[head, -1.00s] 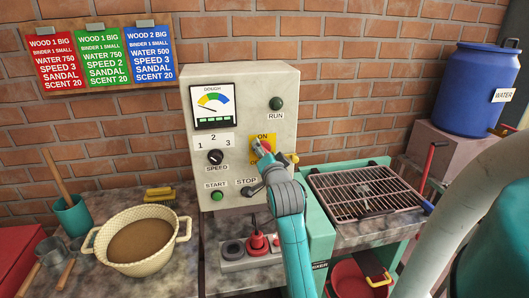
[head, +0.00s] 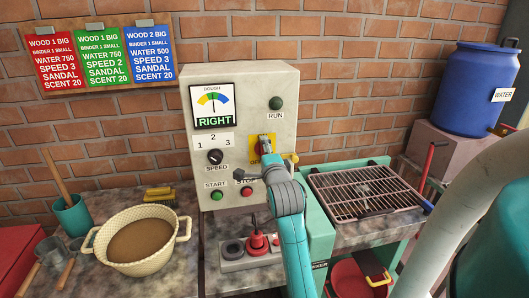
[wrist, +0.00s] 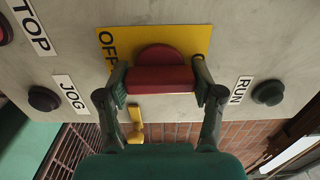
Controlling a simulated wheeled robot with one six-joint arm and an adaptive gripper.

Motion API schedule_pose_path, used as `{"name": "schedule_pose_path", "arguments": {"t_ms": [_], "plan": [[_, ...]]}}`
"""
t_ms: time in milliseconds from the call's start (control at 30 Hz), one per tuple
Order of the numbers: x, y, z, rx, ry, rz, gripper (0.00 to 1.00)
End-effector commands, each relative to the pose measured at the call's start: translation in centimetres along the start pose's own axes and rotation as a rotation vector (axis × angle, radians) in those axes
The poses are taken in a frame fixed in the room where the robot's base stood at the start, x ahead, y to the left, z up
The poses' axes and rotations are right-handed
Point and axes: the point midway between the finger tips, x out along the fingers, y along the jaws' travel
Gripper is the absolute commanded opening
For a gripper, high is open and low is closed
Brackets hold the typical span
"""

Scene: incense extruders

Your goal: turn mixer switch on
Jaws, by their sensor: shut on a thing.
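The mixer's red rotary switch (wrist: 158,57) sits on a yellow plate (wrist: 108,52) on the beige control panel (head: 240,90). My gripper (wrist: 160,80) is shut on the switch's red bar handle, one finger on each end in the wrist view. The word OFF shows on the plate; the ON word is hidden. In the head view my gripper (head: 263,148) covers most of the switch. The dough gauge (head: 213,105) reads RIGHT in green. The RUN lamp (head: 277,104) looks dark green.
Below the switch are START (head: 217,195) and STOP (head: 246,193) buttons, with a speed knob (head: 215,157) at left. A bowl of brown dough (head: 139,240) stands left on the counter. A wire rack (head: 365,192) lies right. A yellow lever (wrist: 136,128) is close to my gripper.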

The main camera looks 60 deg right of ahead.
Motion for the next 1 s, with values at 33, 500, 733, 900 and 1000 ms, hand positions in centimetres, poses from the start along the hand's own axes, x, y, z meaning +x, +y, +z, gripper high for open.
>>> {"name": "schedule_pose_path", "arguments": {"t_ms": [33, 500, 733, 900, 1000], "plan": [[0.0, 0.1, -0.03, 0.009, 0.001, 0.002, 0.32], [0.0, 0.13, -0.03, 0.033, 0.001, 0.003, 0.32], [0.0, 0.11, -0.03, 0.033, 0.001, 0.003, 0.92], [0.0, 0.07, -0.02, 0.032, 0.0, 0.001, 0.92], [-0.03, 0.05, -0.01, 0.032, 0.0, 0.001, 0.92]]}}
